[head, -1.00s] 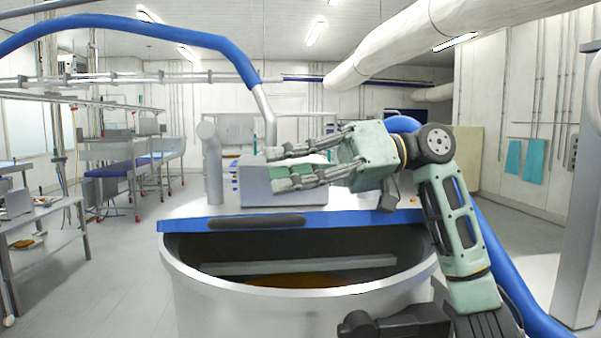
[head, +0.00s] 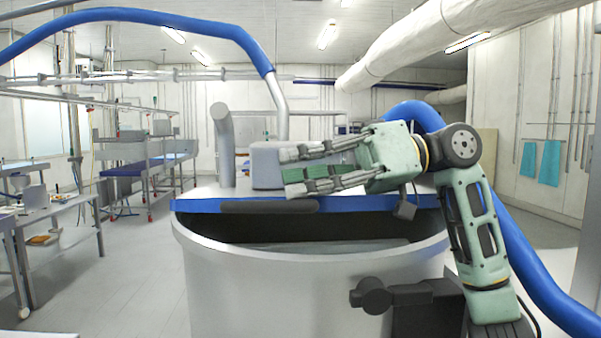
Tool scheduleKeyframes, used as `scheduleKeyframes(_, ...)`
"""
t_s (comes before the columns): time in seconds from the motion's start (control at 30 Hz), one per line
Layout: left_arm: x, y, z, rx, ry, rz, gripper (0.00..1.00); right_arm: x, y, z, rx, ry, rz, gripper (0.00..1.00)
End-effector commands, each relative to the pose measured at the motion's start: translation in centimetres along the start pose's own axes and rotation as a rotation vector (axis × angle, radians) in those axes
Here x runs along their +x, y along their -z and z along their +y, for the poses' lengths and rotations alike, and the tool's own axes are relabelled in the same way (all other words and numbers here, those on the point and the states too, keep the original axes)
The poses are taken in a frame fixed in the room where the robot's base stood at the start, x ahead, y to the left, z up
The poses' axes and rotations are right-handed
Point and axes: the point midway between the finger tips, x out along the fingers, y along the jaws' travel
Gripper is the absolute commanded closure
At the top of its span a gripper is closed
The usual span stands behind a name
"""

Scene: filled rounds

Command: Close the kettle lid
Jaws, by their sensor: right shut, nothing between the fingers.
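The kettle (head: 310,290) is a large round grey metal vat in the middle of the head view. Its lid has a blue front edge (head: 385,203) and a dark handle bar (head: 268,207) at the front left. A dark gap shows between the lid's edge and the kettle's front rim, so the lid stands partly open. My right gripper (head: 292,173) reaches in from the right above the lid, fingers pointing left, in front of a grey box on it. It is shut and empty. Whether it touches the lid cannot be told. My left gripper is out of view.
A grey box (head: 266,165) and an upright metal post (head: 223,140) stand on the kettle's top. A blue hose (head: 150,16) arches overhead from the left. A metal table (head: 45,210) stands at the left, with free floor between it and the kettle.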

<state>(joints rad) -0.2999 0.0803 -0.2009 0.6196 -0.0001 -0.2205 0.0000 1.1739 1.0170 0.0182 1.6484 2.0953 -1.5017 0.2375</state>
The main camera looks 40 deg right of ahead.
Motion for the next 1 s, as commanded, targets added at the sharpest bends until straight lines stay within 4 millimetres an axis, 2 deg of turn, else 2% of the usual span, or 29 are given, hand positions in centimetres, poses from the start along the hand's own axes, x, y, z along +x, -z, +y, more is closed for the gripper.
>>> scheduleKeyframes(0.03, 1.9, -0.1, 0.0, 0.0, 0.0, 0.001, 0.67, 0.3, -1.8, 0.6, -0.029, -0.003, -0.002, 1.0)
scheduleKeyframes(0.3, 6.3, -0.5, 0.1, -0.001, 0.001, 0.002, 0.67, 1.0, -6.2, 1.8, -0.178, -0.027, -0.003, 1.0)
scheduleKeyframes(0.4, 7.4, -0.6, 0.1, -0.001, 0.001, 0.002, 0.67, 1.2, -7.2, 2.1, -0.221, -0.035, -0.002, 1.0)
scheduleKeyframes(0.57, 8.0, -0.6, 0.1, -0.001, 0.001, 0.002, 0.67, 1.3, -7.8, 2.3, -0.256, -0.041, -0.003, 1.0)
scheduleKeyframes(1.0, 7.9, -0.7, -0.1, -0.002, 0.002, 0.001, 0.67, 1.3, -8.1, 2.4, -0.255, -0.041, -0.013, 1.0)
